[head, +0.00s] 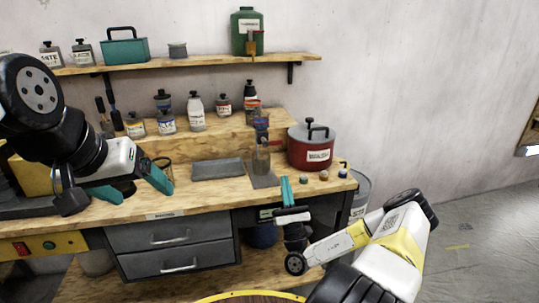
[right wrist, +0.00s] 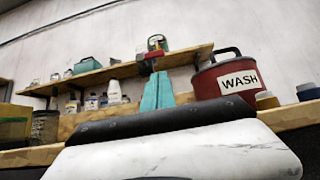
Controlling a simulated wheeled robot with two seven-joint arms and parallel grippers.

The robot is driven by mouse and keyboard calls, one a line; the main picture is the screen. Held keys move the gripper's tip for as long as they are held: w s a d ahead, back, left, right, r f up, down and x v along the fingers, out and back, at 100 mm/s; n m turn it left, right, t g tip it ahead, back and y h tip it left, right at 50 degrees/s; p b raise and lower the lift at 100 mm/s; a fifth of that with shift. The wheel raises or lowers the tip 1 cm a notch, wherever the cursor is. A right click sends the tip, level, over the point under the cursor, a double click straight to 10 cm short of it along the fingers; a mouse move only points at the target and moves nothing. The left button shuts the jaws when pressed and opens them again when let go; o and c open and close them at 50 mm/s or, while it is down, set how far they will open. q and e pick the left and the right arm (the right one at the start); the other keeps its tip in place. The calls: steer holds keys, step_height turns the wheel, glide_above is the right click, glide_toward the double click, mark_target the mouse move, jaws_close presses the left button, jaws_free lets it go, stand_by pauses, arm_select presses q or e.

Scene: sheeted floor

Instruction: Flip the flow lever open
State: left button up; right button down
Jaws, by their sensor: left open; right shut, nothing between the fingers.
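A small upright device (head: 261,125) with a blue top stands on a grey pad on the bench. A small red part (head: 271,143) on its side may be the flow lever; it is too small to tell its position. A red part also shows above my fingers in the right wrist view (right wrist: 154,53). My right gripper (head: 286,180) is shut and empty, in front of the bench edge, below and apart from the device. Its teal fingers also show in the right wrist view (right wrist: 157,90). My left gripper (head: 133,182) is open and empty over the left part of the bench.
A red WASH pot (head: 311,148) stands right of the device, with small jars (head: 323,175) in front. A grey tray (head: 217,168) lies to its left. Bottles (head: 196,113) line a riser behind. A shelf (head: 190,63) holds a green canister (head: 247,30). Drawers (head: 172,240) sit below.

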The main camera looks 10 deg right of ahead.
steer(key=x, duration=1)
steer(key=shift+d, duration=0.15)
